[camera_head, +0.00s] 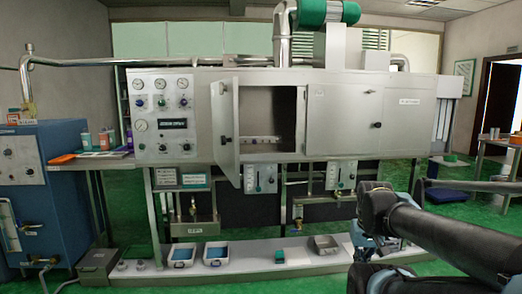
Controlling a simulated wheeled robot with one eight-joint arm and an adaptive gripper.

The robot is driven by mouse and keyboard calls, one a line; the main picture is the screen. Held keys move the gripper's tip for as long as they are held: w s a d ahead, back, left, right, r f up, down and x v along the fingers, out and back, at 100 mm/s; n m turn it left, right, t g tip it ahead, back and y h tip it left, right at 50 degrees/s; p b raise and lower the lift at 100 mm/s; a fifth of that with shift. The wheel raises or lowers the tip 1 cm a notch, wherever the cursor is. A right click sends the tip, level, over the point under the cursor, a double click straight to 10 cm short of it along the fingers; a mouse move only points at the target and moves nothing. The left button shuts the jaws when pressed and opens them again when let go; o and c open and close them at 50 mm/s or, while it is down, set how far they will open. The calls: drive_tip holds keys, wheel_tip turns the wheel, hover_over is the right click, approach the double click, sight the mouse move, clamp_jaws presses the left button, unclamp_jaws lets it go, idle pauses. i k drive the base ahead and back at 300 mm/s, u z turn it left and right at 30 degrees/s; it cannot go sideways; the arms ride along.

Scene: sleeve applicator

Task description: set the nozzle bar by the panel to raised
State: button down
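The steel sleeve applicator has a control panel (161,118) at its left end, with several dials, coloured knobs and a dark display. An open cabinet door (225,124) swings out right of the panel. In the dark opening behind it, a pale bar (262,140) lies level near the bottom; it may be the nozzle bar, but its setting is too small to read. My gripper (364,246) is at the lower right, below and right of the opening, apart from panel and bar. Its fingers are too small and partly hidden by my arm to tell open from shut.
A second door (345,120) is closed. Small valve boxes (260,178) hang under the cabinet. A low shelf (240,262) holds several trays. A blue cabinet (45,190) stands left, beside a side table with cups. Green floor is free at the front.

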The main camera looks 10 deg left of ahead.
sight(260, 139)
drive_tip(key=i, duration=1.65)
drive_tip(key=u, duration=0.05)
